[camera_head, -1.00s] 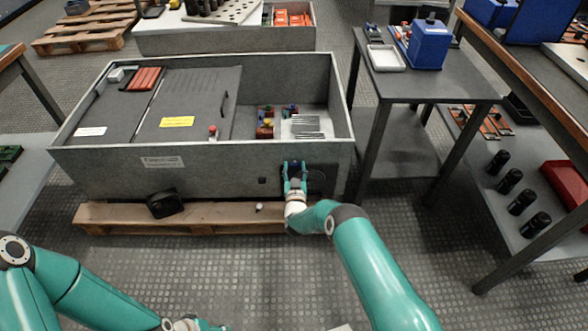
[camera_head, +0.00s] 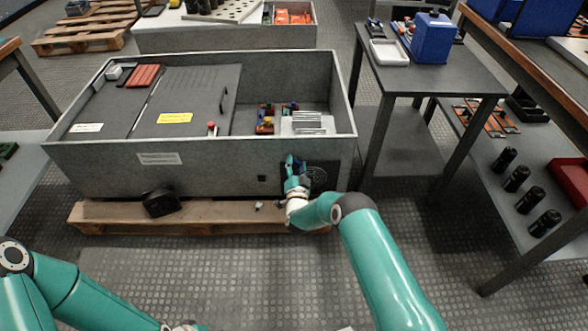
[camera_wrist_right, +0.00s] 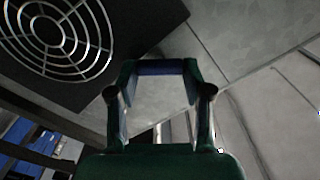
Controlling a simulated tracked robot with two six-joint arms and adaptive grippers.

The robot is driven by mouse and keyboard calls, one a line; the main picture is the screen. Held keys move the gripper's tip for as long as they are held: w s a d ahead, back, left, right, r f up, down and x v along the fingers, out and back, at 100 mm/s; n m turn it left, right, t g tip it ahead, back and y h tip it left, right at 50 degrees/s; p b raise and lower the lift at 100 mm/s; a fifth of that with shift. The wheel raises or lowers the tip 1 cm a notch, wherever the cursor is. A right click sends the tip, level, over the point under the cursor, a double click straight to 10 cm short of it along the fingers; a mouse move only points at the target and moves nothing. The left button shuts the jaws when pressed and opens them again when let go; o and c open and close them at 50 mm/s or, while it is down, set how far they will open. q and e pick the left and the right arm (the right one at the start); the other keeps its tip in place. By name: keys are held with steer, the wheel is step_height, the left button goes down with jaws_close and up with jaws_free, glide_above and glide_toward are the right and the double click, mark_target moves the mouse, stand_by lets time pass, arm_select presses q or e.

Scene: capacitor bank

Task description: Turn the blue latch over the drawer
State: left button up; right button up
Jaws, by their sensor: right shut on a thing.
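The blue latch (camera_wrist_right: 160,68) shows in the wrist view as a dark blue bar between the two fingertips of my right gripper (camera_wrist_right: 160,75). In the head view, my right gripper (camera_head: 294,168) is at the front wall of the grey cabinet, left of the round grille, shut on the latch and turned. The gripper hides most of the latch in the head view. I cannot make out the drawer's outline. Only a sliver of my left gripper (camera_head: 186,327) shows at the bottom edge, and its fingers are cut off.
A black plate with a round grille (camera_head: 321,177) is just right of the right gripper; it also shows in the wrist view (camera_wrist_right: 60,40). The grey cabinet (camera_head: 215,180) stands on a wooden pallet (camera_head: 225,212). A dark table (camera_head: 440,80) stands at right. The floor in front is open.

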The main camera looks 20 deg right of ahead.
steer(key=m+b, duration=0.3)
steer(key=m, duration=0.2)
steer(key=shift+f, duration=0.2)
steer(key=shift+d+m+b, duration=0.1)
steer(key=shift+m+b, duration=1.25)
steer(key=shift+m, duration=1.15)
steer(key=o, duration=1.2)
steer(key=shift+f, duration=0.1)
steer(key=shift+c, duration=0.2)
steer(key=shift+s, duration=0.1)
steer(key=shift+s+a, duration=0.2)
steer(key=shift+s, duration=0.3)
steer(key=v, duration=1)
steer(key=shift+s, duration=0.4)
